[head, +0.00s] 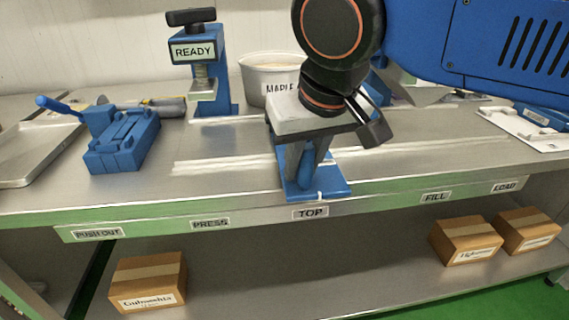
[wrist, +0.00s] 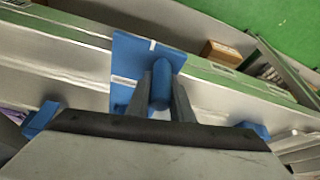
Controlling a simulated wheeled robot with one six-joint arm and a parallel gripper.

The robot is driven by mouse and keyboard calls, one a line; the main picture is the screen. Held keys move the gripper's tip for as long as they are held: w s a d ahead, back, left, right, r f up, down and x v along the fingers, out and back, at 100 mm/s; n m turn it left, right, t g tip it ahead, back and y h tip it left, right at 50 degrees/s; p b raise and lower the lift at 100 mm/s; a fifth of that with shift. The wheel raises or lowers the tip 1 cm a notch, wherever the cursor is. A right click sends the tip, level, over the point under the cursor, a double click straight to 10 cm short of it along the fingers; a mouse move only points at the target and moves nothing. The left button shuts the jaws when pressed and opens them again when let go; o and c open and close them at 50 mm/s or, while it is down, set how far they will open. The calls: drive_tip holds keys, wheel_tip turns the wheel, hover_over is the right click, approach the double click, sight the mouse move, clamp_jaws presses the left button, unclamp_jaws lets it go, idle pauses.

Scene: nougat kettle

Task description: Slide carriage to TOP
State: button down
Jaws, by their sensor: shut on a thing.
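The carriage (head: 335,188) is a blue plate with an upright rounded blue handle (head: 307,158), on the pale rails (head: 215,165). Its front edge is above the TOP label (head: 310,212). The white tick on that edge is over the label, slightly right of its middle. My gripper (head: 304,170) points down and is shut on the handle. In the wrist view the two dark fingers of my gripper (wrist: 162,100) flank the handle (wrist: 162,80), with the carriage plate (wrist: 128,62) around them. My gripper hides the carriage's rear part.
Along the bench front are PUSH OUT (head: 98,233), PRESS (head: 210,223), FILL (head: 435,197) and LOAD (head: 505,187) labels. A blue press with a READY sign (head: 193,50) stands behind, beside a MAPLE tub (head: 262,75). A blue fixture (head: 125,145) sits at left. The front rails beside the carriage look clear.

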drive_tip(key=shift+d, duration=0.15)
drive_tip(key=c, duration=1.6)
unclamp_jaws()
drive_tip(key=shift+o, duration=0.2)
drive_tip(key=v, duration=1.7)
drive_tip(key=shift+r, duration=0.15)
drive_tip(key=shift+d, duration=0.1)
drive_tip(key=w+d+f+m+h, duration=0.1)
drive_tip(key=w+d+f+m, duration=0.15)
drive_tip(key=d+f, duration=0.85)
drive_tip(key=w+d+f+m, duration=0.1)
drive_tip(key=w+d+f, duration=0.2)
drive_tip(key=d+f, duration=0.85)
drive_tip(key=s+d+f, duration=0.1)
drive_tip(key=d+f, duration=0.1)
drive_tip(key=f, duration=0.4)
drive_tip(key=s+d+f+m, duration=0.1)
drive_tip(key=d+f, duration=0.1)
drive_tip(key=f, duration=0.4)
drive_tip(key=shift+s+d+f+t+h, duration=0.2)
drive_tip(key=shift+s+f+t+h, duration=0.15)
drive_tip(key=shift+s+t+h, duration=0.05)
